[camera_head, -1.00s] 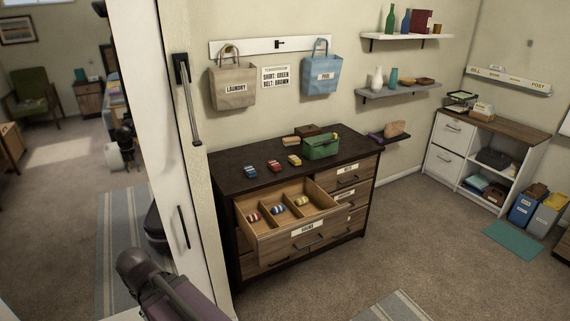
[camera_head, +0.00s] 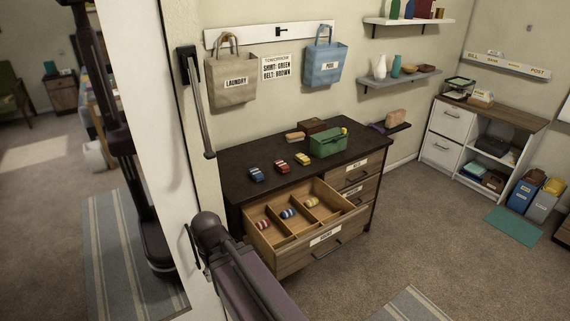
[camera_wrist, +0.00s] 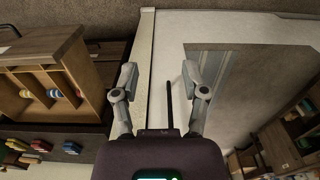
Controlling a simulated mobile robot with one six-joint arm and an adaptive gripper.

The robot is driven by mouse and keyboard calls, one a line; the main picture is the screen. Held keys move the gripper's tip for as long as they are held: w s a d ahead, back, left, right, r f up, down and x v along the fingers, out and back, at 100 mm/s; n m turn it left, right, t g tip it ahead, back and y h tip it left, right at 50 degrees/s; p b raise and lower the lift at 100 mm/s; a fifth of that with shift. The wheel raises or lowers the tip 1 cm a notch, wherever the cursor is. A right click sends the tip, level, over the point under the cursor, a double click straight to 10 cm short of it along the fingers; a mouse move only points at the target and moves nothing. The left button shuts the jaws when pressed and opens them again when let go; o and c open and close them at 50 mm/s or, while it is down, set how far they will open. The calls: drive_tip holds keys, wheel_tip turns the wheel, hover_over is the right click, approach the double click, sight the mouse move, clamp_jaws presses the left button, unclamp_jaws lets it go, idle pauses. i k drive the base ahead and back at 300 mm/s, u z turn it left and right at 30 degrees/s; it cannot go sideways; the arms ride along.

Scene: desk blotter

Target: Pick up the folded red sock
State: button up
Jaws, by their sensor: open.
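A folded red sock (camera_head: 281,167) lies on the dark top of the dresser (camera_head: 240,158), between a folded blue one (camera_head: 256,174) and a folded yellow one (camera_head: 303,159). It also shows in the wrist view as a small red shape (camera_wrist: 40,145) at lower left. My gripper (camera_wrist: 160,76) is open and empty in the wrist view, beside the drawer and well apart from the sock.
A green box (camera_head: 326,144) and a brown box (camera_head: 312,126) stand at the back of the dresser. Laundry (camera_head: 232,80) and blue (camera_head: 322,65) bags hang above. Carpet is free at right.

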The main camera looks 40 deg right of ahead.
sight(281, 166)
drive_tip(key=z, duration=0.15)
drive_tip(key=i, duration=1.1)
drive_tip(key=z, duration=0.05)
